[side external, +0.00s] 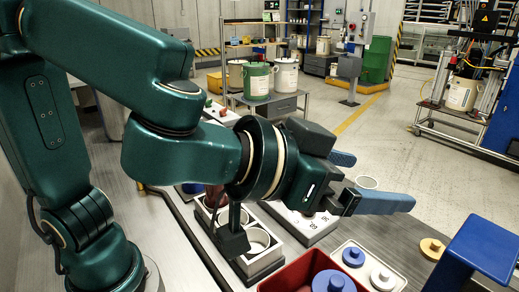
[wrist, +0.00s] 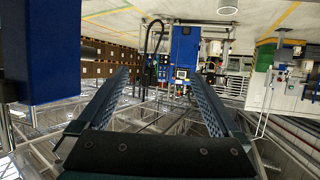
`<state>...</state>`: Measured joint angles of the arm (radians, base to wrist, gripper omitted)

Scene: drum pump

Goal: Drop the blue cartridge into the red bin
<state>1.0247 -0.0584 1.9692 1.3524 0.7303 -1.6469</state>
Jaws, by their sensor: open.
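The red bin (side external: 290,276) stands at the bottom of the side view, cut off by the frame edge. A blue round piece with a raised knob (side external: 333,281) shows at its right, seemingly inside the rim; I cannot tell for certain that it is the blue cartridge. A similar blue knobbed piece (side external: 353,256) sits on a white tray just right of the bin. My gripper (side external: 384,181) is raised above the table, behind and above the bin in the picture, pointing right. Its blue fingers are spread and empty. The wrist view also shows my gripper (wrist: 160,73) with nothing between the fingers.
The white tray (side external: 348,247) also holds a white knobbed piece (side external: 383,277). A yellow knobbed disc (side external: 432,247) lies to its right. A tall blue block (side external: 482,247) stands at the right. A white holder with round openings (side external: 262,262) is left of the bin, partly hidden by my arm.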

